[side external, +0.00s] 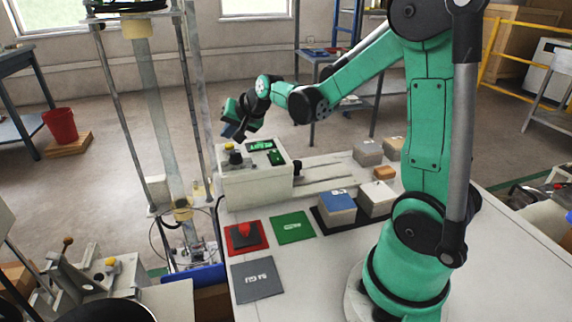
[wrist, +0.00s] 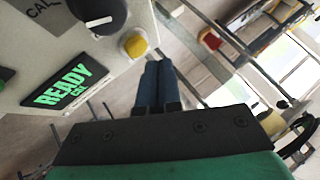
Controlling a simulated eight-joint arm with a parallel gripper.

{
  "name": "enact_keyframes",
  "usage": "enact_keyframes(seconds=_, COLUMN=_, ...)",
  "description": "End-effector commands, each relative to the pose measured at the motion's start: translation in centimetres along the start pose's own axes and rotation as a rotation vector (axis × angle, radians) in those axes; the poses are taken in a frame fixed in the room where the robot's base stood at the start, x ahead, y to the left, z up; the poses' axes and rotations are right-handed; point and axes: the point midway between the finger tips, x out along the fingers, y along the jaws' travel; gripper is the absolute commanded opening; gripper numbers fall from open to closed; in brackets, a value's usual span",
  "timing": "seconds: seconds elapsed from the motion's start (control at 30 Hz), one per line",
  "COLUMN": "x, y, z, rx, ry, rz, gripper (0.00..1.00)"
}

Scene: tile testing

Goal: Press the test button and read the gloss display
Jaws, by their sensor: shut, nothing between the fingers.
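The pale instrument box (side external: 255,187) stands at the far left edge of the white table. Its display (side external: 261,145) is lit green; in the wrist view the display (wrist: 62,86) reads READY, with smaller text below. A round yellow button (wrist: 134,43) sits near the panel's edge, beside a black knob (wrist: 98,14) near the letters CAL. The yellow button also shows in the side view (side external: 229,147). I cannot read which control is marked as test. My gripper (wrist: 156,68) is shut and empty, its fingertips just beyond the panel's edge, near the yellow button. In the side view it hangs above the box.
A red mat (side external: 259,246) with a red object, a green mat (side external: 293,227) and a grey mat (side external: 257,280) lie in front. A blue-topped block (side external: 337,207) and several other blocks stand to the right. A tall frame stands left of the box.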

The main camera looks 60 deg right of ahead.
Motion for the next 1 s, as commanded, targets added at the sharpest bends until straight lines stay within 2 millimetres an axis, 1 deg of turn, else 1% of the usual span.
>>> enact_keyframes(seconds=0.37, x=0.01, y=0.01, z=0.01, rx=0.000, ry=0.000, rz=0.000, gripper=0.00)
enact_keyframes(seconds=0.67, x=0.57, y=0.40, z=0.40, rx=0.000, ry=0.000, rz=0.000, gripper=0.00)
enact_keyframes(seconds=1.0, x=0.60, y=0.44, z=0.44, rx=0.000, ry=0.000, rz=0.000, gripper=0.00)
